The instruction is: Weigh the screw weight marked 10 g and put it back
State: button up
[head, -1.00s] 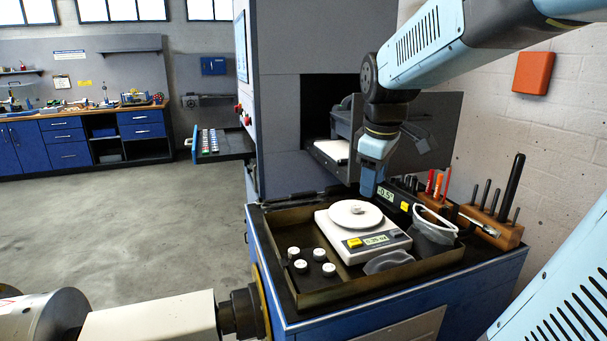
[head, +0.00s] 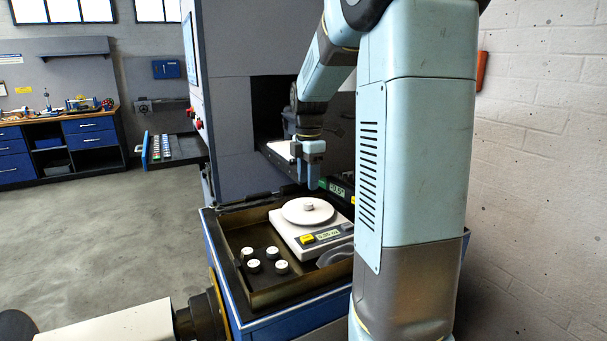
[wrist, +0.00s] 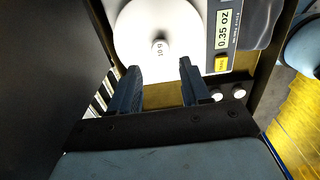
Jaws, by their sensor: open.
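In the head view the weight (head: 309,207) sits near the middle of the pan. The scale's display (wrist: 224,29) reads 0.35 oz. My gripper (wrist: 160,67) is open and empty, its two fingers pointing towards the pan with the weight ahead of the gap between them. In the head view my gripper (head: 309,183) hangs above the back of the scale, apart from the weight.
Several white-topped weights (head: 254,266) stand in the dark tray (head: 232,273) left of the scale. A yellow button (wrist: 222,64) is beside the display. The machine housing (head: 230,120) rises behind the tray. My arm hides the bench's right side in the head view.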

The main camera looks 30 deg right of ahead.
aim_at(308, 203)
jog(key=shift+f, duration=3.35)
grip_shut()
jog(key=shift+r, duration=2.55)
